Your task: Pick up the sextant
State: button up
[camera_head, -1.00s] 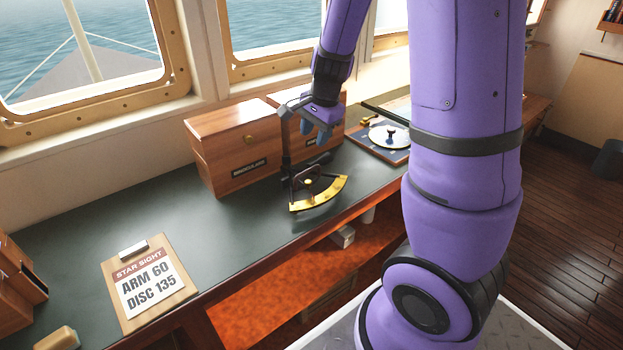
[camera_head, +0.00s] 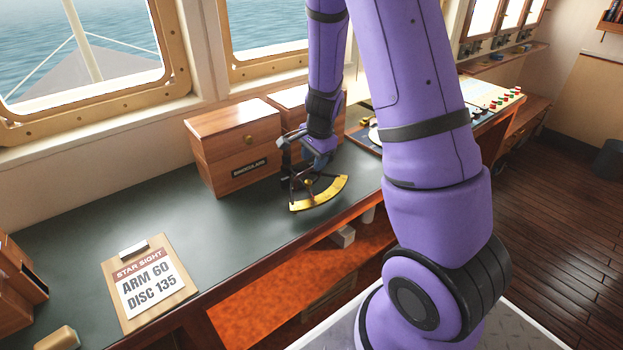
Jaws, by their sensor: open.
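The sextant (camera_head: 325,197) is on the dark green counter, in front of the wooden boxes. It has a yellow brass arc at the bottom and a dark frame above. My gripper (camera_head: 288,166) is directly over it, pointing down, with its fingers around or beside the upper frame. The gripper is open. I cannot tell whether a finger touches the sextant. My gripper and wrist hide much of the sextant's upper part.
A wooden box labelled binoculars (camera_head: 232,158) stands close behind the gripper, with another box (camera_head: 285,98) to its right. A clipboard (camera_head: 150,282) reading "ARM 60, DISC 135" lies at left. The counter (camera_head: 85,235) between is clear. The chart instrument (camera_head: 373,134) is partly hidden by my arm.

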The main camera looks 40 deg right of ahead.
jog(key=shift+w+f, duration=0.2)
jog(key=shift+f, duration=0.55)
jog(key=shift+w+f, duration=0.15)
jog(key=shift+f, duration=0.55)
grip_shut()
jog(key=shift+r, duration=0.1)
